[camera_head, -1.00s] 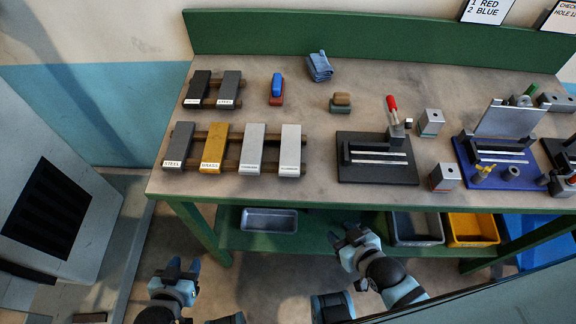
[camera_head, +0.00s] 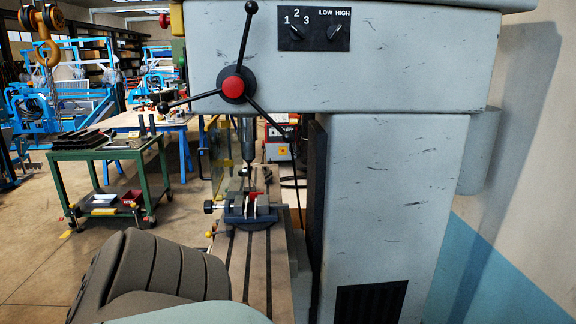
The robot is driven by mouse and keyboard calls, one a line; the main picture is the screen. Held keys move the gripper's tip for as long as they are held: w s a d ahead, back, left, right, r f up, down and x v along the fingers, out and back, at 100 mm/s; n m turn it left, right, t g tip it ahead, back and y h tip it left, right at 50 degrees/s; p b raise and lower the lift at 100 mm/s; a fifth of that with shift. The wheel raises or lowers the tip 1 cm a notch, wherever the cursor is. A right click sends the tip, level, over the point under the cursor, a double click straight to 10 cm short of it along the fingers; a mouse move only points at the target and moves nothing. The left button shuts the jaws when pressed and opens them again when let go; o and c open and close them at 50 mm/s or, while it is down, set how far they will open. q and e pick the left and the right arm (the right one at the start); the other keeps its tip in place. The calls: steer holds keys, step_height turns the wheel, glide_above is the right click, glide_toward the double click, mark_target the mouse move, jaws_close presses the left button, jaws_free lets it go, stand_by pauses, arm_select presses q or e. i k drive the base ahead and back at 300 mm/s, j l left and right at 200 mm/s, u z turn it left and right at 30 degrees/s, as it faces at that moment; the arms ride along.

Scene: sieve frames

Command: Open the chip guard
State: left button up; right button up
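The chip guard appears to be a clear panel with yellow edges (camera_head: 219,158), hanging upright to the left of the spindle (camera_head: 248,140) of a large grey machine (camera_head: 345,75). A dark vise (camera_head: 249,211) sits on the slotted machine table (camera_head: 258,270) below the spindle, with something red and pale at its jaws. The guard is small and partly see-through, so I cannot tell for sure whether it is open or closed. Neither of my grippers is in this view.
A three-armed feed handle with a red hub (camera_head: 233,87) juts out at the machine's front. The machine column (camera_head: 395,200) fills the right. A green cart (camera_head: 110,165) stands at the left. Open floor (camera_head: 40,265) lies at lower left. A grey ribbed shape blocks the lower left foreground.

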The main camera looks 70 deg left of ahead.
mark_target(217, 168)
steer(key=u, duration=1.2)
steer(key=j+u, duration=0.75)
steer(key=j, duration=1.1)
steer(key=k+j+u, duration=0.15)
steer(key=j+u, duration=0.15)
